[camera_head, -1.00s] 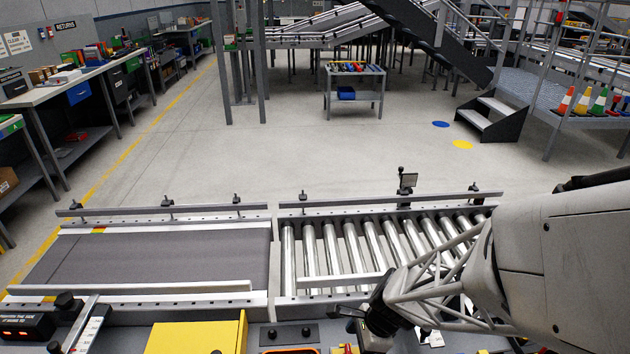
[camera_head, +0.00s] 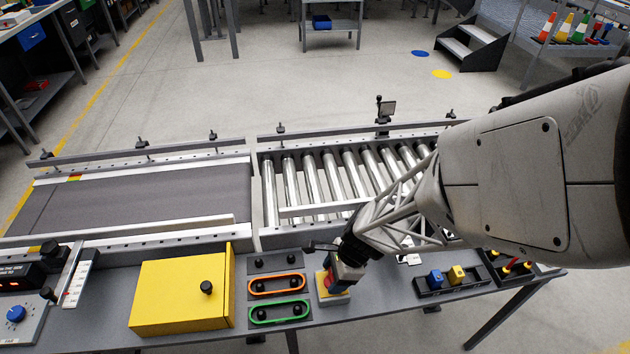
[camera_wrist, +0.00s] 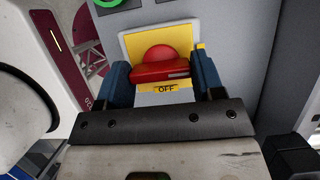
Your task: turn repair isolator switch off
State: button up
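The repair isolator switch is a red knob (camera_wrist: 160,65) on a yellow plate (camera_wrist: 128,42) marked OFF in the wrist view. In the head view the yellow plate (camera_head: 328,291) sits on the grey bench, partly hidden by my gripper. My gripper (camera_head: 338,279) is directly over it, pointing down. In the wrist view its two blue fingers (camera_wrist: 163,78) are spread wide, one on each side of the red knob. I cannot tell whether either finger touches the knob.
A yellow box (camera_head: 165,295) and a panel with orange and green outlined controls (camera_head: 278,287) stand left of the switch. A tray with blue and yellow pieces (camera_head: 450,288) lies to the right. Roller and belt conveyors (camera_head: 140,200) run behind the bench.

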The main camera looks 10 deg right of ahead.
jog(key=shift+c, duration=0.7)
jog(key=shift+n+g, duration=0.3)
jog(key=shift+n, duration=0.4)
jog(key=shift+w+n+g, duration=0.1)
jog(key=shift+n+g, duration=0.2)
jog(key=shift+n, duration=0.5)
jog(key=n+g, duration=0.1)
jog(key=n, duration=0.2)
jog(key=n+g+h, duration=0.1)
jog(key=n, duration=0.2)
jog(key=shift+a, duration=0.1)
jog(key=n+h, duration=0.1)
jog(key=n, duration=0.1)
jog(key=n+g, duration=0.1)
jog(key=n, duration=0.1)
jog(key=shift+w+n+h, duration=0.1)
jog(key=shift+n+h, duration=0.3)
jog(key=n, duration=0.2)
jog(key=n+h, duration=0.1)
jog(key=n, duration=0.1)
jog(key=shift+a+h, duration=0.1)
jog(key=shift+h, duration=0.2)
